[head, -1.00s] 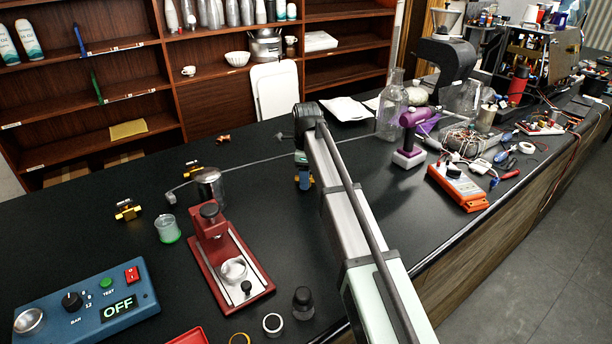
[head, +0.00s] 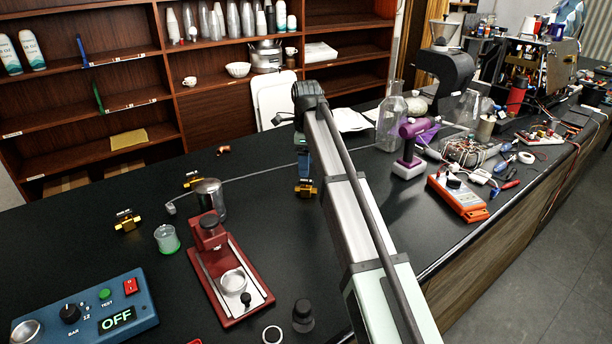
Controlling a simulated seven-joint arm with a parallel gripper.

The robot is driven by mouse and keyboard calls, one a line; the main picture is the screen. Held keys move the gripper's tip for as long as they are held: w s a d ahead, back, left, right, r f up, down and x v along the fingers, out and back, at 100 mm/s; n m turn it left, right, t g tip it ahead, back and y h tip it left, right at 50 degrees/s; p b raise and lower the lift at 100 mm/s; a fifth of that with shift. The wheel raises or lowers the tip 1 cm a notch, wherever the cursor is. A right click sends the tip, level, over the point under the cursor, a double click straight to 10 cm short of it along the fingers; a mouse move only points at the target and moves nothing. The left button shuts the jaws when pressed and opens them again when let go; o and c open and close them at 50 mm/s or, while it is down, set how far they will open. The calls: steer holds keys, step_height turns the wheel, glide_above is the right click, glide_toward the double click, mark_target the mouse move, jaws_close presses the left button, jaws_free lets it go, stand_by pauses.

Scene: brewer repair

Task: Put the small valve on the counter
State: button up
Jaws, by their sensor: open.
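A small brass valve with a dark top (head: 306,187) stands on the black counter (head: 265,215) near the middle of the head view. My gripper (head: 304,175) is open directly above it, and its blue fingers look clear of the valve's body. Any small gap between them is hard to judge. Two similar brass valves stand further left, one by the metal cup (head: 193,179) and one nearer the left edge (head: 127,220). My arm hides part of the counter to the right.
A metal cup (head: 210,198) with a long thin rod, a red press stand (head: 230,280), a green-bottomed beaker (head: 167,239) and a blue control box (head: 85,308) are on the left. Counter around the valve is clear.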

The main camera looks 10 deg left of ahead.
mark_target(306, 180)
steer(key=shift+r, duration=1.65)
